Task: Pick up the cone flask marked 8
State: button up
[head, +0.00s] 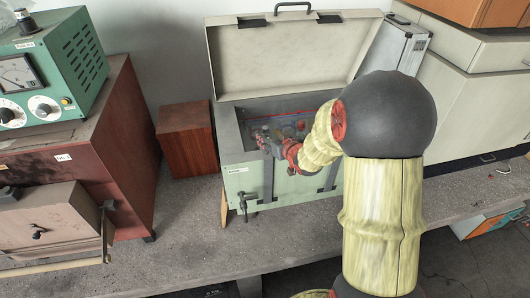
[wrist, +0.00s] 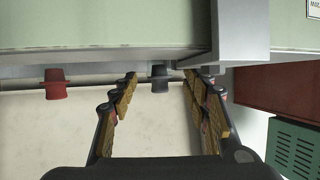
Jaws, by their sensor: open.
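No cone flask and no mark 8 can be made out in either view. My gripper (head: 268,143) is over the front left part of an open pale green chest (head: 233,183) in the head view. Small blurred items inside the chest are partly hidden by my arm, and I cannot tell what they are. In the wrist view my gripper (wrist: 160,80) is open, with nothing held between its tan-padded fingers. A small dark knob-like piece (wrist: 160,86) shows between the fingertips, and a red one (wrist: 55,88) is to the left.
The chest's lid (head: 290,58) stands raised behind it. A tap (head: 244,206) sticks out at its front. A brown wooden box (head: 187,139) stands to the left, with a green meter unit (head: 50,70) farther left. The concrete bench (head: 185,240) is bare in front.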

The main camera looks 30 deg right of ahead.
jog(key=shift+x, duration=1.25)
jog(key=shift+c, duration=1.4)
grip_shut()
